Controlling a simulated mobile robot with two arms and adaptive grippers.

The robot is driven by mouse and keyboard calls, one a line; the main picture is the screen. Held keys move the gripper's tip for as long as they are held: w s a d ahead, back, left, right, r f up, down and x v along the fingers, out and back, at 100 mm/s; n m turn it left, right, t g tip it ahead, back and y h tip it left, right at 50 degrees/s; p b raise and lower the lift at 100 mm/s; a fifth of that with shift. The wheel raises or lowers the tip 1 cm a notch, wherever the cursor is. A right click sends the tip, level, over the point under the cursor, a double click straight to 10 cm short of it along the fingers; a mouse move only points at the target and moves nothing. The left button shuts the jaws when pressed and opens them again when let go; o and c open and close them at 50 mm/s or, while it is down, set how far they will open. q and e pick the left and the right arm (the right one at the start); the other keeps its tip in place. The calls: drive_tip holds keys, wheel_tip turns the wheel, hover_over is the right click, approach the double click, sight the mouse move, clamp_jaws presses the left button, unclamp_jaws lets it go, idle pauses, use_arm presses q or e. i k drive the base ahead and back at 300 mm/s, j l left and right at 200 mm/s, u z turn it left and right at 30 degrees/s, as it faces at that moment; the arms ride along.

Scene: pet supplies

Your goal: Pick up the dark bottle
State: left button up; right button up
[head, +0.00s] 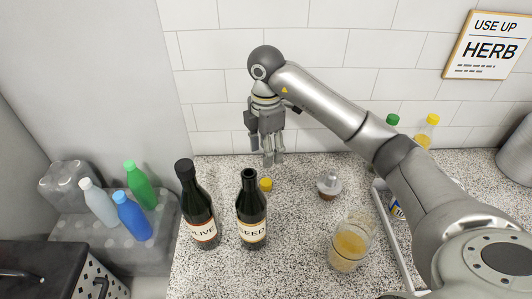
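Two dark bottles stand upright on the speckled counter. The left dark bottle (197,208) has a dark cap and a pale label ending in "LIVE". The right dark bottle (251,212) has an open-looking neck and a label reading "EED" in part. My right gripper (273,162) hangs fingers-down above the back of the counter, near the wall. It is behind the right dark bottle and apart from both bottles. It holds nothing that I can see; its fingers look close together, but their gap is unclear. My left gripper is not in view.
A small yellow-topped item (265,185) sits behind the right bottle. A silver-topped shaker (328,184) and a glass jar (349,244) stand to the right. White, blue and green bottles (133,214) stand on a grey rack at left. My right arm spans the right side.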

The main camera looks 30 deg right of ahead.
sight(250, 204)
drive_tip(key=k+j, duration=0.1)
drive_tip(key=k, duration=1.4)
